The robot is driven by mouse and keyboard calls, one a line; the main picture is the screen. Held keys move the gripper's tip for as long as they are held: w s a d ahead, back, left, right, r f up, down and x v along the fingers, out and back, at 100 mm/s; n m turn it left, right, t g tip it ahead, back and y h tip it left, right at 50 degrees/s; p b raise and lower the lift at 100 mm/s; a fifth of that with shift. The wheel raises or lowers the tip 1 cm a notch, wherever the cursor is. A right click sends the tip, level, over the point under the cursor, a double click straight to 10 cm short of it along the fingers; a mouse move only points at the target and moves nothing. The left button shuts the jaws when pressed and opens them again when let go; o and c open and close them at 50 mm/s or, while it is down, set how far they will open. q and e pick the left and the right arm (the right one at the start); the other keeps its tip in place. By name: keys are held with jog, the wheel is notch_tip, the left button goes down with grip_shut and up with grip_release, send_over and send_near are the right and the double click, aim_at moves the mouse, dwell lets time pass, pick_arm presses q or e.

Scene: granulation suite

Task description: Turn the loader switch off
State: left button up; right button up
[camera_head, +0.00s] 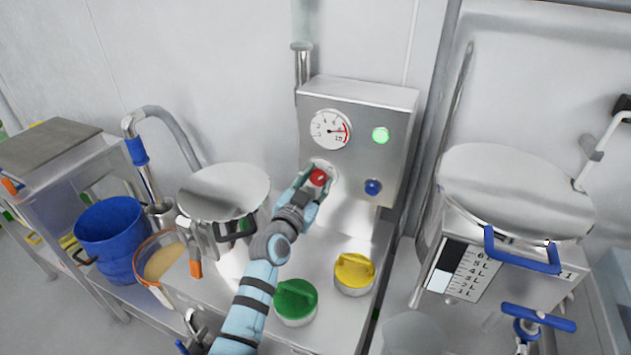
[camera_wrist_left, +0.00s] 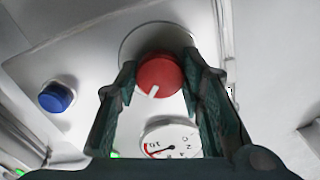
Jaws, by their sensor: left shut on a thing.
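The loader switch is a red round knob (camera_head: 319,177) with a white pointer mark, on the front of a grey metal control box (camera_head: 395,150). It also shows in the left wrist view (camera_wrist_left: 160,76), in front of a pale round plate. My left gripper (camera_head: 316,181) is at the knob, with its fingers on either side. In the left wrist view the fingers (camera_wrist_left: 158,85) flank the knob, and the gripper is shut on it. The white pointer mark points toward the lower left in the wrist view. My right gripper is not in view.
The box also carries a gauge (camera_head: 330,129), a lit green lamp (camera_head: 380,135) and a blue button (camera_head: 373,187). Below stand green (camera_head: 295,300) and yellow (camera_head: 354,272) knobs. A steel pot (camera_head: 222,190) and a blue bucket (camera_head: 110,235) are left; a large lidded vessel (camera_head: 515,190) is right.

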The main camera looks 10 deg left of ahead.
pick_arm(q)
jog(key=n, duration=0.4)
jog(key=shift+n+p, duration=0.3)
jog(key=shift+p, duration=0.05)
jog(key=n, duration=0.4)
jog(key=shift+n+p, duration=0.3)
jog(key=shift+p, duration=0.1)
jog(key=n, duration=0.4)
jog(key=shift+p, duration=0.4)
jog(key=shift+n+p, duration=0.35)
jog(key=shift+n, duration=1.85)
jog(key=o, duration=1.1)
jog(key=shift+o, duration=0.2)
jog(key=shift+s, duration=0.1)
